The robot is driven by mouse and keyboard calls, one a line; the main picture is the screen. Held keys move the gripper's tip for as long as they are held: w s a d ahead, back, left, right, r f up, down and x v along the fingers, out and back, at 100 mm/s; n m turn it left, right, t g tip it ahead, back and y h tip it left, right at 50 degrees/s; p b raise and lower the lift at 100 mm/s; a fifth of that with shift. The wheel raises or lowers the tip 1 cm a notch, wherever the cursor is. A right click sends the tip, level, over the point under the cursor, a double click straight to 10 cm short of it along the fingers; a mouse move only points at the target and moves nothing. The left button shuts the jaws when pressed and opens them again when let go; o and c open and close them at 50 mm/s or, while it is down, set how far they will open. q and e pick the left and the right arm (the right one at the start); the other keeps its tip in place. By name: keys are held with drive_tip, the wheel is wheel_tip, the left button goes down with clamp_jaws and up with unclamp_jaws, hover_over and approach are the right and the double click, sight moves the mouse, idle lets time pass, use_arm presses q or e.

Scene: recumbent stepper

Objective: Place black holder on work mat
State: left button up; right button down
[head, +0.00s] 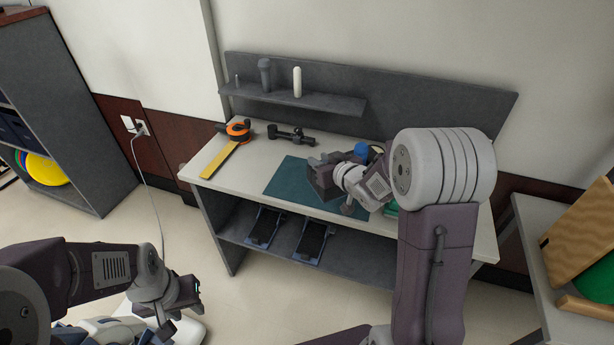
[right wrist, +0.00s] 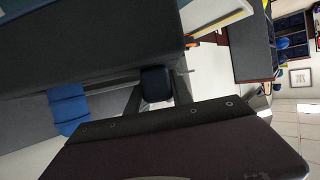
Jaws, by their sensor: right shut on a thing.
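The green work mat (head: 286,178) lies on the tabletop, its right part hidden by my right arm. My right gripper (head: 322,180) is over the mat, shut on a dark thing that I take for the black holder; its outline merges with the jaws. In the right wrist view a black piece (right wrist: 156,85) shows between the dark jaw parts. I cannot tell whether it touches the mat.
A blue item (head: 361,151) stands behind my right wrist. Pedals (head: 264,226) sit on the lower shelf. A raised back shelf (head: 320,100) holds small parts.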

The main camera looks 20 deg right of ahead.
drive_tip(key=shift+w+a+f, duration=0.9)
drive_tip(key=shift+w+f, duration=0.45)
drive_tip(key=shift+f, duration=0.3)
drive_tip(key=shift+w+a+f, duration=0.95)
drive_tip(key=shift+w+f, duration=0.45)
drive_tip(key=shift+f, duration=0.2)
drive_tip(key=shift+w+a+f, duration=0.9)
drive_tip(key=shift+w+f, duration=0.45)
drive_tip(key=shift+f, duration=0.3)
drive_tip(key=c, duration=1.1)
unclamp_jaws()
drive_tip(key=shift+s+f, duration=0.1)
drive_tip(key=shift+f, duration=0.05)
